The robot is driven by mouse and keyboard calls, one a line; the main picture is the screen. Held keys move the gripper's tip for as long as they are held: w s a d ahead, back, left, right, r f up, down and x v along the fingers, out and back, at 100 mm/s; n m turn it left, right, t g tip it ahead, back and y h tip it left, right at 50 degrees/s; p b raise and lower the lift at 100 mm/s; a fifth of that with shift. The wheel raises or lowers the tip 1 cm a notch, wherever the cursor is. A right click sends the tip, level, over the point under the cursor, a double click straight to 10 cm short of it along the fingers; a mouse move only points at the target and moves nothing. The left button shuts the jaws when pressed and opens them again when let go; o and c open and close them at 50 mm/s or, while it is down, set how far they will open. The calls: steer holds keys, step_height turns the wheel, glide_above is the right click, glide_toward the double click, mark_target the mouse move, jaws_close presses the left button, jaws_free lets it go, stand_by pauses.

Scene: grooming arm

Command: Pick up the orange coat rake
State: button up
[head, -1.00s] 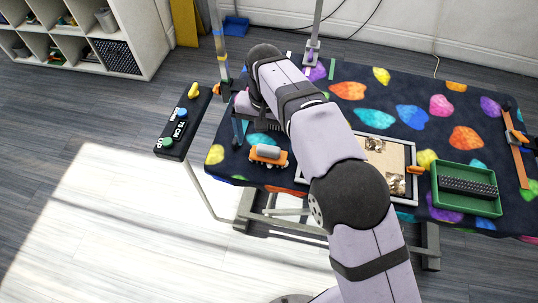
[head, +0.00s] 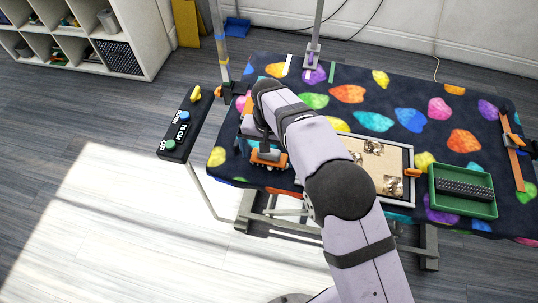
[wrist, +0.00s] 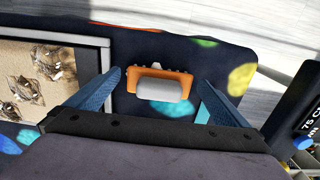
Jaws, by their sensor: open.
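The orange coat rake (head: 262,159), an orange piece with a grey rounded handle, lies near the left front edge of the patterned table; my arm partly hides it in the head view. In the wrist view the rake (wrist: 147,73) lies with its grey handle toward my gripper and small teeth along its edge. My gripper (wrist: 160,80) is open, with one blue finger to each side of the rake and visible gaps between. In the head view my gripper (head: 264,146) is right over the rake. I cannot tell how high it is above the tabletop.
A framed tan tray (head: 408,160) with clumps of fur lies right of the rake. A green tray (head: 462,211) holding a dark bristled strip is farther right. A control panel (head: 187,125) with coloured knobs stands off the table's left edge. An upright post (head: 220,45) rises behind.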

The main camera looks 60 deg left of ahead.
mark_target(268, 154)
steer(key=shift+f, duration=0.2)
steer(key=c, duration=1)
step_height(268, 154, up, 10)
steer(key=shift+r+b, duration=0.1)
steer(key=shift+b, duration=0.8)
steer(key=o, duration=0.5)
steer(key=c, duration=0.3)
